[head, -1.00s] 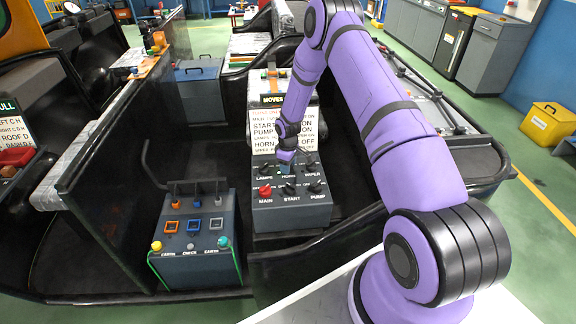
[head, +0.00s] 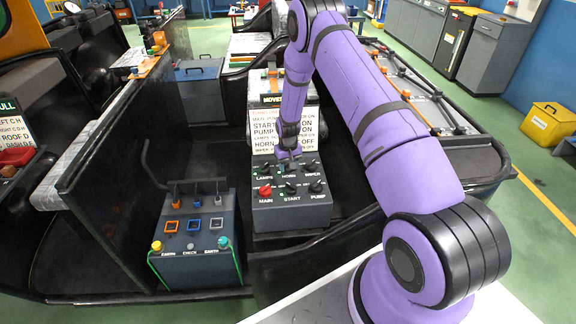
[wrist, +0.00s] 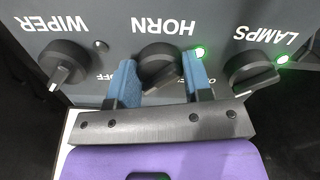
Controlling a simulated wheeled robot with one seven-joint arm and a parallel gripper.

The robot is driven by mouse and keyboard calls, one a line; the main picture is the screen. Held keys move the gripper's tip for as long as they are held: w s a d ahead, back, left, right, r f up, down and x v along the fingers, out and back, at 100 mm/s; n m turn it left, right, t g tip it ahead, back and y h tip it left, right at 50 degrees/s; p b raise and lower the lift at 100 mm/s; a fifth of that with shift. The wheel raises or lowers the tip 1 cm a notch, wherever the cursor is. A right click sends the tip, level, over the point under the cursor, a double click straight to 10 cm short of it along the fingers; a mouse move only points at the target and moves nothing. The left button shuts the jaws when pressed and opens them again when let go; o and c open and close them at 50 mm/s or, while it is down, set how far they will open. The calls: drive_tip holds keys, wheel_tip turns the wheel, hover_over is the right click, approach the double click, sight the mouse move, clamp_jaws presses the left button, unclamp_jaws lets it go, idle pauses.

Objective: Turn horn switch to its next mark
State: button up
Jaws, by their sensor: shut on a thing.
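The horn switch (wrist: 160,62) is a dark round knob with a ridge, under the label HORN, which reads upside down in the wrist view. My gripper (wrist: 160,78) has one blue finger on each side of the knob and is shut on it. The fingers hide parts of the knob's sides and some of its marks. A green light beside it is lit. In the head view my gripper (head: 289,157) comes down from above onto the back row of the dark switch box (head: 291,213) and mostly hides the horn switch.
The lamps switch (wrist: 253,72), with a lit green light, and the wiper switch (wrist: 67,63), with a dark light, flank the horn switch closely. A red main knob (head: 265,190) and two black knobs form the front row. A printed sign (head: 270,133) stands behind.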

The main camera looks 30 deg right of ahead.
drive_tip(key=shift+m, duration=0.4)
drive_tip(key=o, duration=0.9)
wheel_tip(320, 180, up, 11)
drive_tip(key=shift+f, duration=0.1)
idle(0.4)
